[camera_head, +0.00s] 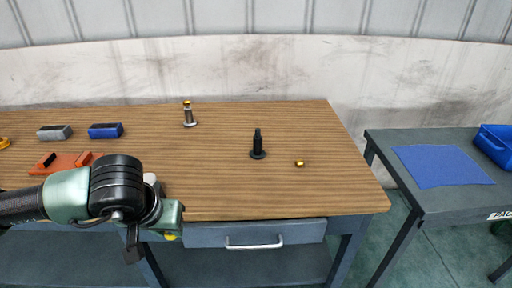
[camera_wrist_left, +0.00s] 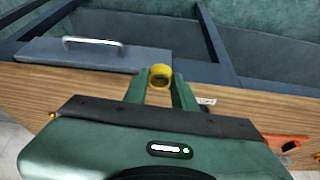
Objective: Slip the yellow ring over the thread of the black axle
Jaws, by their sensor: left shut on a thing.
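The black axle (camera_head: 257,145) stands upright on its round foot, right of the middle of the wooden table. Its narrower top is bare. My left gripper (camera_head: 172,226) is at the table's front edge, left of and nearer than the axle. In the left wrist view the gripper (camera_wrist_left: 159,88) is shut on a yellow ring (camera_wrist_left: 160,74), held between the fingertips with its opening visible. A bit of that ring shows in the head view (camera_head: 170,237). Another small yellow ring (camera_head: 299,163) lies on the table right of the axle. My right gripper is not in view.
A silver axle (camera_head: 189,115) with a yellow top stands behind left. A blue block (camera_head: 105,131), a grey block (camera_head: 54,132) and an orange part (camera_head: 62,162) lie at the left. The table around the black axle is mostly clear. A side table (camera_head: 440,207) stands right.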

